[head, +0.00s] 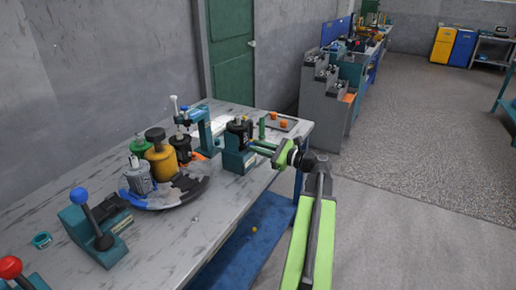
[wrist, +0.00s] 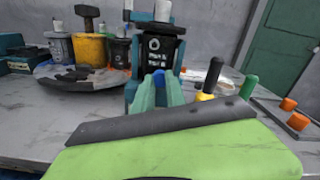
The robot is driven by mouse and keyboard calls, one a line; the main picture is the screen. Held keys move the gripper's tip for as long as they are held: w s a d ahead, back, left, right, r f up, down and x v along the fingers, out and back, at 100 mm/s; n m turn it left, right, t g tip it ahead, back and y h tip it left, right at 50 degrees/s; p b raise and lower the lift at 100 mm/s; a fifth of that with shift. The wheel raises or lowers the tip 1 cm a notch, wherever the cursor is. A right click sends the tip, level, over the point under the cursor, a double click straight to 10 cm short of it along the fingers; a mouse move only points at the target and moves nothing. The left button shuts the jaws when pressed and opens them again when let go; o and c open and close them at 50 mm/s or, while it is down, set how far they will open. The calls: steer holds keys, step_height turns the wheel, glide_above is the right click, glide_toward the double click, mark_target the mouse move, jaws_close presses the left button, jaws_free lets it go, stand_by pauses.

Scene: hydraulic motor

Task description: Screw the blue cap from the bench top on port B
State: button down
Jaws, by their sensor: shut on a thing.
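The black hydraulic motor (head: 239,131) stands upright in a teal holder (head: 238,161) near the right end of the bench. In the wrist view the motor (wrist: 158,50) is straight ahead, with a white part on top. My gripper (head: 256,146) reaches in from the right, close to the motor's side. In the wrist view my gripper (wrist: 158,82) is shut on the blue cap (wrist: 160,73), which shows small between the fingertips, in front of the motor's lower body. The port itself is hidden behind the cap and fingers. I cannot tell whether the cap touches it.
A teal press (head: 201,130) is behind. A green post (head: 262,127) and a dark plate with orange pieces (head: 282,123) are near the right end.

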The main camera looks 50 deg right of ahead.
steer(key=m, duration=0.3)
steer(key=shift+m, duration=0.4)
steer(key=shift+m, duration=1.1)
steer(key=c, duration=1.5)
jaws_free()
steer(key=shift+w, duration=0.1)
steer(key=n, duration=1)
